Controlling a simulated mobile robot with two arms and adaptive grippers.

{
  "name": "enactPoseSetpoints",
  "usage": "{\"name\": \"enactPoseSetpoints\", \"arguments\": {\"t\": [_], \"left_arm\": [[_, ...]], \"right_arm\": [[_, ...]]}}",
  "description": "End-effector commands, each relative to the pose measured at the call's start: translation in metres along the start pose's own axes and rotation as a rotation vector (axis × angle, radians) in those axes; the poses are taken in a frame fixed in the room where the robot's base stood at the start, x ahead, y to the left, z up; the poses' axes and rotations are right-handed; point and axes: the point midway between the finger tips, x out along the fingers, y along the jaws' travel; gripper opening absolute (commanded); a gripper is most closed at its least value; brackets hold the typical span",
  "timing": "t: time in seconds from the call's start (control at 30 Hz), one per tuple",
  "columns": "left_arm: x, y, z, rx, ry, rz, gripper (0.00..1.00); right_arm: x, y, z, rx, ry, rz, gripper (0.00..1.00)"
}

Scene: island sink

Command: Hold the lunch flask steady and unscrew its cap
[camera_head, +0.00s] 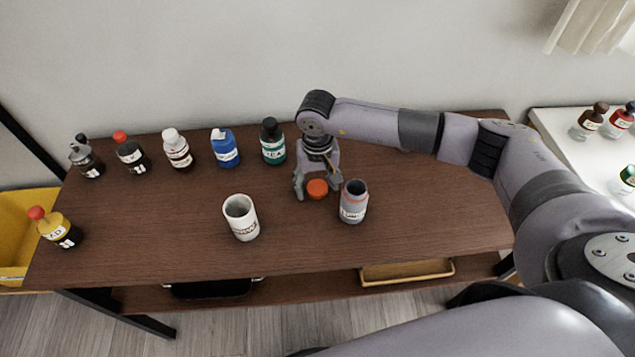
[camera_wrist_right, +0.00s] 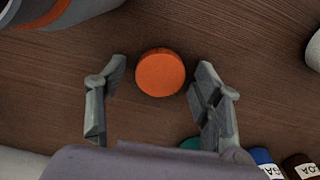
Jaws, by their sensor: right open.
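The lunch flask (camera_head: 353,204) is a grey jar with an orange ring near its top and a white label. It stands upright on the brown table with its dark mouth uncovered. The round orange cap (camera_head: 317,189) lies on the table just left of the flask. My right gripper (camera_head: 318,181) is open, its fingers on either side of the cap. In the right wrist view the cap (camera_wrist_right: 160,73) shows between the open fingertips (camera_wrist_right: 162,74), with gaps on both sides. Part of the flask (camera_wrist_right: 45,14) shows at the top left there. My left gripper is out of view.
A white mug (camera_head: 240,218) stands left of the flask. Several bottles line the back edge, including a green one (camera_head: 272,143) near my right gripper. The front right of the table is clear.

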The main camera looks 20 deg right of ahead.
Motion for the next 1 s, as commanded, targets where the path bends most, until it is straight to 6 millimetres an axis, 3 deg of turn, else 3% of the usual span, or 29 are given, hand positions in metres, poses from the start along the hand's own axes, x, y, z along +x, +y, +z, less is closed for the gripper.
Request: {"name": "enactPoseSetpoints", "arguments": {"t": [0.17,0.4,0.6,0.77,1.0], "left_arm": [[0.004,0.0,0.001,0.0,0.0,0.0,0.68],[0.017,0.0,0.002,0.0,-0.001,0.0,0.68],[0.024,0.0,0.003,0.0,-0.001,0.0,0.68],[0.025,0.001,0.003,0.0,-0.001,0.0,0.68],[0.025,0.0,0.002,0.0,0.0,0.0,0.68]], "right_arm": [[-0.021,0.0,-0.002,0.0,0.005,-0.002,0.6],[-0.074,0.0,-0.002,-0.001,0.006,-0.001,0.6],[-0.108,0.0,-0.001,0.001,0.004,-0.002,0.6],[-0.12,0.0,0.0,0.0,0.002,-0.001,0.6],[-0.122,0.0,0.0,0.0,0.0,0.0,0.6]]}}
